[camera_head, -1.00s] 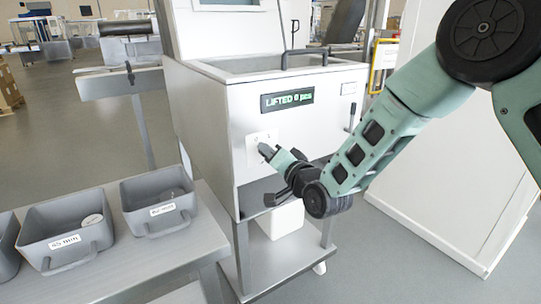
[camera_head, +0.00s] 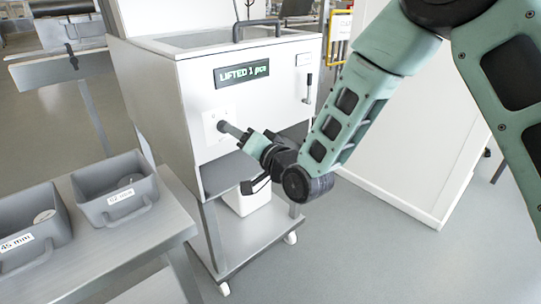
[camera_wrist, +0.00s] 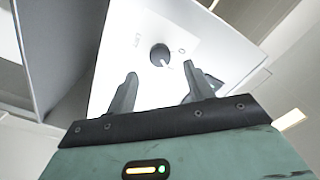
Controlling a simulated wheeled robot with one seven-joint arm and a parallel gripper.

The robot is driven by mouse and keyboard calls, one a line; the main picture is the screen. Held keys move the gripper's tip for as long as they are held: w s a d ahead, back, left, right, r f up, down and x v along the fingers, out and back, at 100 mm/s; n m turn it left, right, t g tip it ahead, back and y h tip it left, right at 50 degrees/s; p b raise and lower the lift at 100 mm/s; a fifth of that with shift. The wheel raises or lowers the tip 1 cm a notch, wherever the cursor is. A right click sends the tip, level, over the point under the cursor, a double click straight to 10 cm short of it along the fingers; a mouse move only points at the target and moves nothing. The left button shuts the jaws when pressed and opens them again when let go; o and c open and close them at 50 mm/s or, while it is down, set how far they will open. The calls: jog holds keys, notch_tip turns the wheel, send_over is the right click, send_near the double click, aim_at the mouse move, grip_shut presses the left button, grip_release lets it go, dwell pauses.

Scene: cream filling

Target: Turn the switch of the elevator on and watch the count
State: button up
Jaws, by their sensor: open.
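The elevator (camera_head: 166,120) is a white box-like machine on a metal stand. Its dark display (camera_head: 241,73) reads "LIFTED 1 pcs" in green. The switch is a round black knob (camera_wrist: 160,55) on a white plate, which also shows in the head view (camera_head: 214,118). A light mark on the knob points to the lower right in the wrist view. My gripper (camera_wrist: 157,84) is open, its two fingers apart on either side below the knob in the wrist view, holding nothing. In the head view the gripper covers part of the knob; whether it touches cannot be told.
Two grey bins (camera_head: 113,172) (camera_head: 30,262) with size labels stand on a metal table (camera_head: 172,221) at the left, each with a round disc inside. A white container (camera_head: 247,198) sits under the elevator. A large white panel (camera_head: 425,140) stands at the right, with clear floor before it.

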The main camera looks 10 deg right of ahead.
jog(key=v, duration=1.2)
jog(key=shift+b, duration=0.3)
jog(key=shift+s, duration=0.1)
jog(key=s+f+n+g+h, duration=0.4)
jog(key=s+n+g, duration=0.3)
jog(key=s+g, duration=0.15)
jog(key=s+d+r+n+g+h, duration=0.1)
jog(key=s+d+n+g+h, duration=0.15)
jog(key=s, duration=0.55)
jog(key=s+d+r+n+g+h, duration=0.1)
jog(key=s+d+g+h, duration=0.25)
jog(key=s, duration=0.45)
notch_tip(320, 180, up, 17)
jog(key=p, duration=1.6)
jog(key=shift+d+y, duration=0.25)
jog(key=shift+y, duration=0.05)
jog(key=shift+f+g, duration=0.2)
jog(key=shift+g, duration=0.05)
